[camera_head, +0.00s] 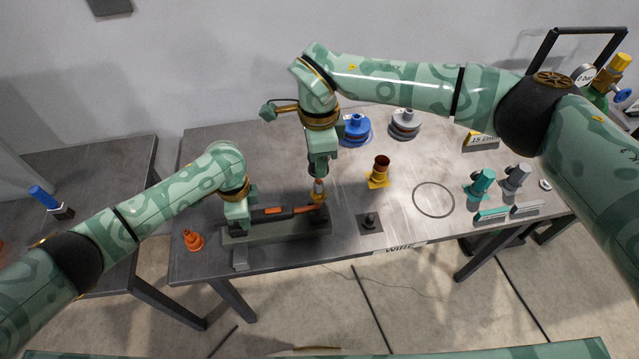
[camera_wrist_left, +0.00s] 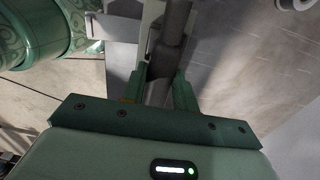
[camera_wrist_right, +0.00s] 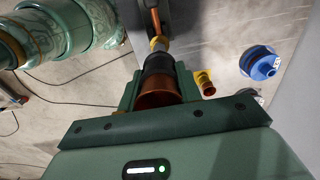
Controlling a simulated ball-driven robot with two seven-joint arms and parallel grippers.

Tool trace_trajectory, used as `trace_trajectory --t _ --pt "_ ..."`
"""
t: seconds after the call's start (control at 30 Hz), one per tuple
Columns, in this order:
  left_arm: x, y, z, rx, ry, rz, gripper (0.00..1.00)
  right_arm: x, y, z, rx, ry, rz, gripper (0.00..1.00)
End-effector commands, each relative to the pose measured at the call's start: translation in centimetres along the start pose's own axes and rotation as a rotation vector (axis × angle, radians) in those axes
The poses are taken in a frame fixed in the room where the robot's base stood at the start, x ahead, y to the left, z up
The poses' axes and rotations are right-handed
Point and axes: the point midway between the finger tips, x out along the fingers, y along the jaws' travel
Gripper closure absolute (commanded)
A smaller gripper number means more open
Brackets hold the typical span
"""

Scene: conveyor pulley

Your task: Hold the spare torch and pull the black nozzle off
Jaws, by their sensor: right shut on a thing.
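The spare torch, with an orange-and-black handle (camera_head: 278,212), lies along a grey cradle (camera_head: 275,232) at the table's front; its neck turns up at the right end. My left gripper (camera_head: 240,222) is down at the handle's left end. In the left wrist view the dark handle (camera_wrist_left: 163,70) lies between its fingers; whether they press it is unclear. My right gripper (camera_head: 318,174) points down above the neck, shut on the black nozzle (camera_wrist_right: 158,64), whose copper-coloured open end faces the wrist. A silver section and a yellow collar (camera_wrist_right: 157,43) show below the nozzle. Whether the nozzle is still seated is unclear.
A copper-topped yellow holder (camera_head: 379,172) and a small dark stand (camera_head: 369,222) are right of the torch. An orange cone (camera_head: 193,240) stands left. Blue (camera_head: 355,130) and grey (camera_head: 405,124) spools sit behind. The table around the marked circle (camera_head: 434,199) is clear.

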Motion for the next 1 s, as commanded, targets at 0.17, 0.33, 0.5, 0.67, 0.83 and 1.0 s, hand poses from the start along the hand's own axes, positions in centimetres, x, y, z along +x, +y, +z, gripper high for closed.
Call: trace_trajectory --t 0.17,0.33,0.5,0.67,0.83,1.0 --pt "-0.05 -0.04 0.00 0.000 0.000 -0.001 0.78 -0.02 0.00 0.02 0.000 0.000 0.000 1.00" --pt "-0.05 -0.04 0.00 0.000 0.000 -0.001 0.54 -0.02 0.00 0.02 0.000 0.000 0.000 1.00" --pt "-0.03 -0.03 0.00 0.000 0.000 -0.001 0.45 -0.01 0.00 0.01 0.000 0.000 0.000 1.00" --pt "-0.02 -0.01 0.00 0.000 0.000 0.000 0.27 -0.01 0.00 0.02 0.000 0.000 0.000 1.00" --pt "-0.01 0.00 0.00 0.000 0.000 0.000 0.27 -0.01 0.00 0.01 0.000 0.000 0.000 1.00" --pt "0.00 0.00 0.00 0.000 0.000 0.000 0.09 -0.01 0.00 0.01 0.000 0.000 0.000 1.00"
